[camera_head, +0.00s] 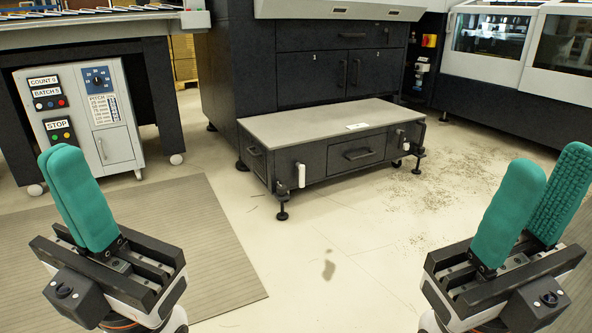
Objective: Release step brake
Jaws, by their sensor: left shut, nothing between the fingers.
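A low dark step (345,119) with a grey top stands on the floor in front of the large machine. A white lever-like handle (301,175) hangs upright on its front left. A smaller white piece (405,146) shows at its front right. I cannot tell which of these is the brake, or its state. My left gripper (70,160) is shut and empty at the lower left, its green fingers pointing up. My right gripper (550,165) is open and empty at the lower right. Both are nearer to me than the step and touch nothing.
A control cabinet (120,155) with buttons and a dial stands at the left beside a table. A ribbed mat (190,240) lies at the lower left. Scattered debris (440,185) covers the floor right of the step. The floor (320,225) before the step is open.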

